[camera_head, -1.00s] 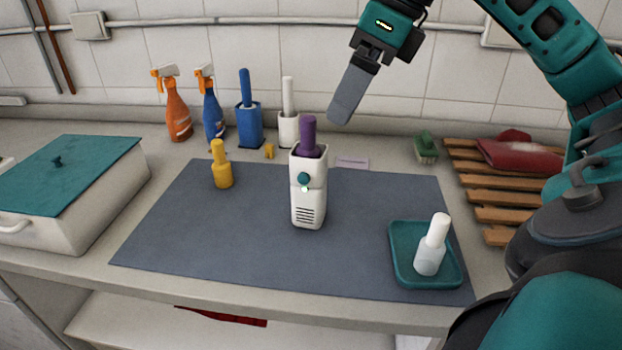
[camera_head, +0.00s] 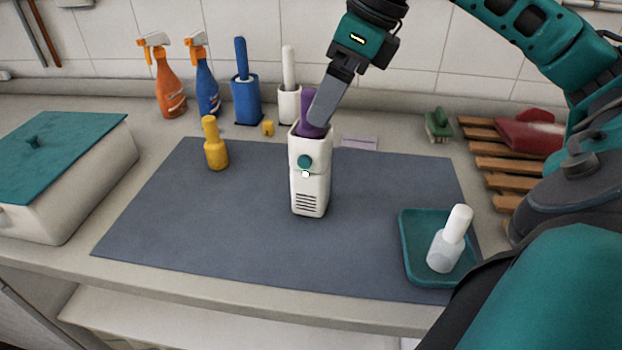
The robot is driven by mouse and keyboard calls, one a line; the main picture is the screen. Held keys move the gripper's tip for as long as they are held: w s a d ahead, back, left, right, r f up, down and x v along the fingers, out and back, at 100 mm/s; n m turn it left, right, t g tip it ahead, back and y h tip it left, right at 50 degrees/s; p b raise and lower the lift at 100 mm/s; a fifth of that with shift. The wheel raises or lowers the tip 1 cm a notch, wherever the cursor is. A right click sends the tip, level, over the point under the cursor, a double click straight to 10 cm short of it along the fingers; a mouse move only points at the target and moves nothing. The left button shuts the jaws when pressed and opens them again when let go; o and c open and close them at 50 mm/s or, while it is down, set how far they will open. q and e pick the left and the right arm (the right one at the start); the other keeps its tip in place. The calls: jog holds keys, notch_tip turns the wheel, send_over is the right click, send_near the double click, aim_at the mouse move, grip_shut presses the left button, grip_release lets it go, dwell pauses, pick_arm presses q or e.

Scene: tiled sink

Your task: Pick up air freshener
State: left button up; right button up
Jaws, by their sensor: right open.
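The air freshener is a white upright box (camera_head: 310,182) with a teal round button and dark slots, standing on the grey mat (camera_head: 200,225) in the head view. A purple bottle (camera_head: 308,100) shows at its top. My right gripper (camera_head: 322,115) comes down from above, its grey finger in front of part of the purple bottle. It is open; only one finger shows clearly, and whether it touches the bottle cannot be told. My left gripper is not in view.
A yellow bottle (camera_head: 215,145) stands left on the mat. A teal tray (camera_head: 413,262) with a white-capped bottle (camera_head: 448,243) is at right. Spray bottles (camera_head: 168,88) and brush holders (camera_head: 247,102) line the back. A lidded box (camera_head: 85,190) stands left, a wooden rack (camera_head: 490,150) right.

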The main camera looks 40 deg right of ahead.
jog(key=x, duration=0.5)
jog(key=shift+a+f, duration=0.1)
jog(key=shift+f, duration=0.05)
jog(key=shift+w, duration=0.1)
grip_shut()
dwell(0.7)
